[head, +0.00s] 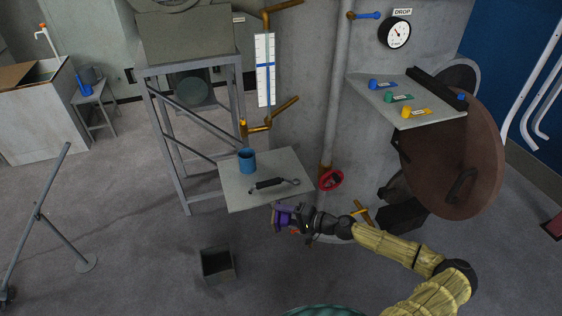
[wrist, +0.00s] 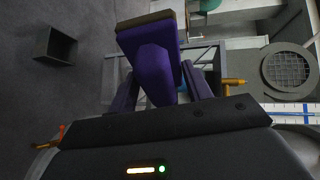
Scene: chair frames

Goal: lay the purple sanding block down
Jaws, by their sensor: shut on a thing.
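The purple sanding block (wrist: 152,68) has a brown face along its far end. It is between the fingers of my gripper (wrist: 160,88), which is shut on it. In the head view the purple block (head: 280,217) is at the end of my outstretched arm, just off the front right edge of a small pale table (head: 237,195). My gripper (head: 290,220) is partly hidden there by its own parts. I cannot tell the exact height of the block against the table top.
A blue cup (head: 247,161) and a dark tool with a ring end (head: 272,185) take up much of the pale table; its front left is bare. A red valve wheel (head: 330,180) is close on the right. An open dark bin (head: 217,266) stands on the floor.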

